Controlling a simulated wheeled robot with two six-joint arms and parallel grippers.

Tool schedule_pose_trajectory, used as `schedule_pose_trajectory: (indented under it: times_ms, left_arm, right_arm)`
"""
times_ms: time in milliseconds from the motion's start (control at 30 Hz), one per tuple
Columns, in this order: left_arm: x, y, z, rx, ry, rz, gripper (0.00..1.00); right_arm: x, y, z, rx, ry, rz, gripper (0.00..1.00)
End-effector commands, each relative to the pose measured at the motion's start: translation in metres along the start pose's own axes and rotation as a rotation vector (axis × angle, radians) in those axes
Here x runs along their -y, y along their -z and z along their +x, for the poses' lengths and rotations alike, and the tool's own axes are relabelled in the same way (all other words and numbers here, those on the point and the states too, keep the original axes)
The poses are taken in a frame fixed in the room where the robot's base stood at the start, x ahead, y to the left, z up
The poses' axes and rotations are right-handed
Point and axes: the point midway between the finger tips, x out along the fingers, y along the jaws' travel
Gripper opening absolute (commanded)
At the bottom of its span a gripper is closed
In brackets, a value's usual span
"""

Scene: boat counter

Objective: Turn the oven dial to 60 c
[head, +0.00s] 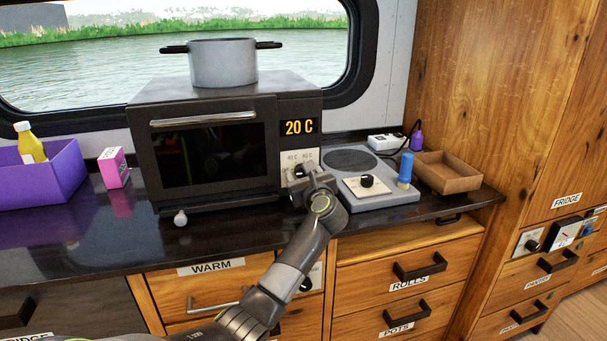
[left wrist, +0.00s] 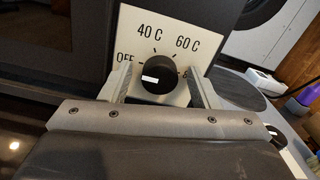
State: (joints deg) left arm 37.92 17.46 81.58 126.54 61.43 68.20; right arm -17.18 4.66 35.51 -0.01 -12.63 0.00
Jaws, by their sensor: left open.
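The dark oven (head: 215,150) stands on the counter, and its display (head: 299,127) reads 20 C. The oven dial (left wrist: 159,78) is a black knob with a white mark on a pale plate (left wrist: 165,30). The plate is labelled OFF, 40 C, 60 C and a partly hidden mark. The white mark lies on the OFF side. My left gripper (left wrist: 160,88) is open, with one finger on each side of the dial. My right gripper is not in view.
A pot (head: 223,62) stands on the oven. A hot plate (head: 352,180) with its own knob (head: 367,181) and a blue cylinder (head: 405,168) are close to the right. A purple bin (head: 45,175) and pink box (head: 113,167) are on the left.

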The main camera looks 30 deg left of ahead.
Motion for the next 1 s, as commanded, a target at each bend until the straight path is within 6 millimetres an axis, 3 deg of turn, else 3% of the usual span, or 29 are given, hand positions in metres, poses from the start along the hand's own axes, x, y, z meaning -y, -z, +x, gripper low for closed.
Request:
schedule_pose_trajectory:
  times_ms: [167,500,767,1000]
  left_arm:
    - [0.0,0.0,0.0,0.0,0.0,0.0,0.53]
    - [0.0,0.0,0.0,0.0,0.0,0.0,0.11]
    - [0.0,-0.001,-0.001,-0.001,0.0,0.03,0.11]
    - [0.001,-0.004,-0.001,-0.002,-0.001,0.156,0.11]
  right_arm:
    - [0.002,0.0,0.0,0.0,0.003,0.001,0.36]
    - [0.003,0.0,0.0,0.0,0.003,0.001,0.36]
    - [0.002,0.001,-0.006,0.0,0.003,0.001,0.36]
    - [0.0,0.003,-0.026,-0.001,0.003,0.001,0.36]
